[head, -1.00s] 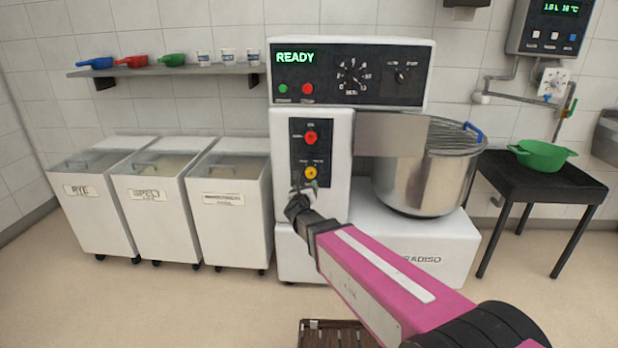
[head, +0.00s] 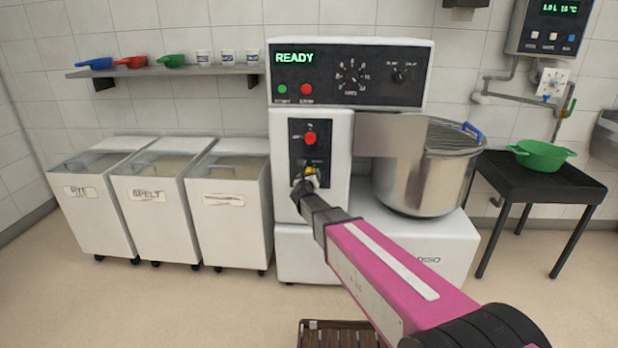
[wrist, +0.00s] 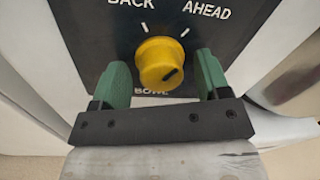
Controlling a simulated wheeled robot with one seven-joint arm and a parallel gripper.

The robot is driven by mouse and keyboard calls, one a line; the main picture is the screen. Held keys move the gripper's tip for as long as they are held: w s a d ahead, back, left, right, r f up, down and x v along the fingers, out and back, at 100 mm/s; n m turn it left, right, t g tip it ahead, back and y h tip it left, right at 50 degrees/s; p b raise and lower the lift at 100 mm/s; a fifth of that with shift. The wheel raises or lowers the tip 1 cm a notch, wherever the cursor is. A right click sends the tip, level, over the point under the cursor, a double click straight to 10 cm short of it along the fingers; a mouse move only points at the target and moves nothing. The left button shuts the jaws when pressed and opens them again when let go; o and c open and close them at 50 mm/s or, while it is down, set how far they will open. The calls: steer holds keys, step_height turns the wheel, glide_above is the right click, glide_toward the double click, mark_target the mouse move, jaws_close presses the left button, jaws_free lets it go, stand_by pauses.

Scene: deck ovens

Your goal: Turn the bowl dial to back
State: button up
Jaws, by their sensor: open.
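The yellow bowl dial (wrist: 160,62) sits on a black panel, below the printed words BACK at left and AHEAD at right. BOWL is printed beneath it, partly covered by my gripper. The dark pointer line on its face slants up and right, toward the AHEAD side. My gripper (wrist: 162,68) is open, with one green finger on each side of the dial and small gaps visible.
A red knob (head: 310,139) sits just above the dial. The mixer's steel bowl (head: 425,180) stands to the right. White flour bins (head: 228,215) stand close at left. A black table (head: 560,184) with a green pot (head: 541,154) is at far right.

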steer(key=c, duration=0.9)
steer(key=shift+n, duration=0.4)
steer(key=n, duration=0.5)
steer(key=n+t, duration=0.1)
steer(key=n, duration=0.5)
steer(key=shift+f+n+y, duration=0.1)
steer(key=shift+n+y, duration=0.2)
steer(key=shift+y, duration=0.1)
steer(key=o, duration=0.9)
steer(key=shift+s, duration=0.15)
